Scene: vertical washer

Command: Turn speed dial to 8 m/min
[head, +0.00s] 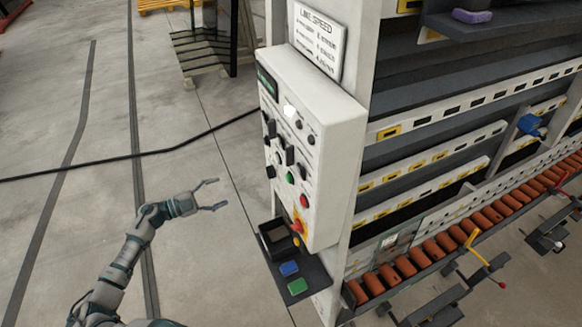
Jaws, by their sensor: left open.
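The control panel (312,150) is a white box on the machine's end, seen at an angle. Its left face carries a small dark display (267,82), several black knobs and switches, a green button (290,178) and a red button (305,201). I cannot tell which knob is the speed dial, and its markings are too small to read. A "LINE SPEED" sign (318,38) stands above the box. My left gripper (215,194) is open and empty, left of the panel and apart from it. My right gripper is not in view.
A dark shelf with a black bin (278,239), a blue block (289,268) and a green block (297,286) juts out below the panel. Orange rollers (436,249) run along the machine at right. A black cable (130,157) crosses the floor. The space between gripper and panel is clear.

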